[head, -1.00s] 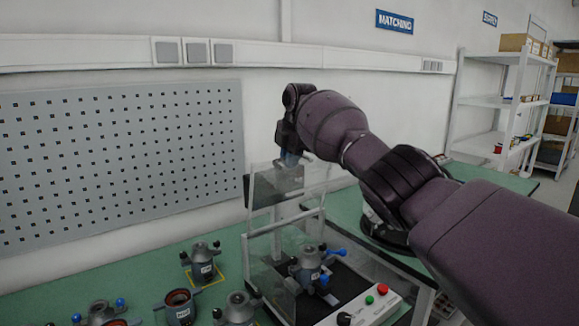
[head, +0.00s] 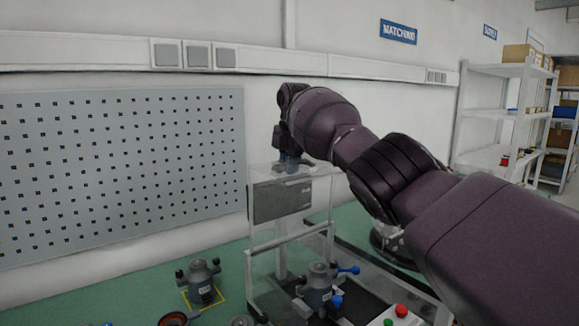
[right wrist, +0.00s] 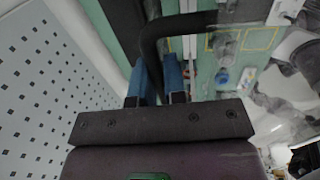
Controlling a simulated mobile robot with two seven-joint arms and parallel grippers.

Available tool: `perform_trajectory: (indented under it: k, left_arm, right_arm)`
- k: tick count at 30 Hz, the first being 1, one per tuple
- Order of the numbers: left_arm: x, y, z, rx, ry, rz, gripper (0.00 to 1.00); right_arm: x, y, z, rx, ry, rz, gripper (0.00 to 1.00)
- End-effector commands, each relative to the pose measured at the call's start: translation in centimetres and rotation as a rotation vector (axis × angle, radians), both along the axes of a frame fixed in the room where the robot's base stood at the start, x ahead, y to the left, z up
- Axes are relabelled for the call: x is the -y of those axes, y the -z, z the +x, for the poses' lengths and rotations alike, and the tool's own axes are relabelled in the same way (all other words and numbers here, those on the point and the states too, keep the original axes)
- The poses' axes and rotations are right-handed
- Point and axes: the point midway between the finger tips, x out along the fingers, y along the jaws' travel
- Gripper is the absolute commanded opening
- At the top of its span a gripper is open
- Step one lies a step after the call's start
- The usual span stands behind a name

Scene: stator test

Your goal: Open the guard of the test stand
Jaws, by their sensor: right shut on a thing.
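The test stand (head: 289,232) stands on the green bench in the head view, with a clear guard (head: 322,192) in a pale frame. The guard's upper part stands upright, and a dark grey plate shows at its back. A grey stator unit (head: 319,284) with blue-knobbed levers sits inside the stand. My right gripper (head: 288,162) is at the guard's top edge, pointing down. In the right wrist view its blue fingers (right wrist: 157,80) are closed around a dark curved handle (right wrist: 152,45). My left gripper is out of view.
A grey unit (head: 201,282) stands on a yellow-marked square left of the stand. More units are cut off at the bottom edge. Red and green buttons (head: 401,311) show at the stand's front. A perforated panel (head: 120,165) lines the wall; white shelves (head: 495,110) stand at right.

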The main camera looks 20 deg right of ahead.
Motion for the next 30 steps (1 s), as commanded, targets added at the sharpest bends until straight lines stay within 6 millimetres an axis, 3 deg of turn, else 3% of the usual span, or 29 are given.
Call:
perform_trajectory:
  k: [6,7,11,23,30]
  left_arm:
    - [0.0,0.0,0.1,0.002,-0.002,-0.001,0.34]
    - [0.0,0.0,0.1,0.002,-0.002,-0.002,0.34]
    - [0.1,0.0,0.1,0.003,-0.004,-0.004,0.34]
    - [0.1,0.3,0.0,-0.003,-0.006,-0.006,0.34]
    - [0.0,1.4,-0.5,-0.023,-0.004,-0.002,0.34]
  right_arm:
    - [-0.1,0.2,0.0,-0.004,-0.001,-0.001,0.00]
    - [-0.1,0.2,0.0,-0.004,-0.001,-0.001,0.15]
    - [-0.1,0.2,0.0,-0.003,-0.001,0.000,0.35]
    - [0.0,-0.5,0.0,-0.001,0.000,0.001,0.36]
    - [0.1,-3.8,-0.3,-0.002,-0.001,0.001,0.36]
